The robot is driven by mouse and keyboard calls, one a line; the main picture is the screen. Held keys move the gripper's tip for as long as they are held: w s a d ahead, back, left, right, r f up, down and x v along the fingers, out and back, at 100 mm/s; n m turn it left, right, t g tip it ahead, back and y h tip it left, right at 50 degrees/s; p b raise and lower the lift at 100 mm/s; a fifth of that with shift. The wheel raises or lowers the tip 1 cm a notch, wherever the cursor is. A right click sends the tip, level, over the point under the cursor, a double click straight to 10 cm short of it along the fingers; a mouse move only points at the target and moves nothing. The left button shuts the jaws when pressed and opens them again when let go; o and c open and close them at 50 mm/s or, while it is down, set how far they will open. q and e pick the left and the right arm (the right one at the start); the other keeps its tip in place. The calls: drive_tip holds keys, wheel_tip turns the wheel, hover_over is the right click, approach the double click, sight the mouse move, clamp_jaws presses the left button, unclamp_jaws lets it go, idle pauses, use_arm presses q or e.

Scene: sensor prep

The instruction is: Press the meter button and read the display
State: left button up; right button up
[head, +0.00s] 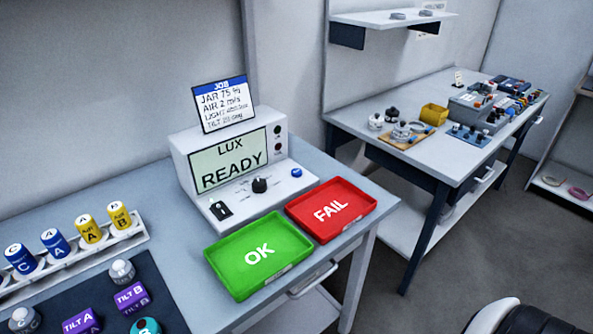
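The meter (183,157) is a white box on the near table, against the wall. Its pale green display (229,160) reads "LUX" above "READY". A small blue button (297,172) sits at the right of its sloped front panel. A black knob (260,185) is at the middle of the panel and a black switch (221,210) at the left. A job card (223,103) stands above the meter; it lists JAR 75 %, AIR 2 m/s, a LIGHT line and a TILT line, the last two partly blurred.
A green OK tray (232,281) and a red FAIL tray (318,233) lie empty before the meter. At left, a white rack (140,238) holds several blue and yellow cylinders, beside a dark mat (165,308) with purple TILT blocks. A second table (458,160) stands behind right.

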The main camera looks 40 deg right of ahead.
clamp_jaws()
idle(1.3)
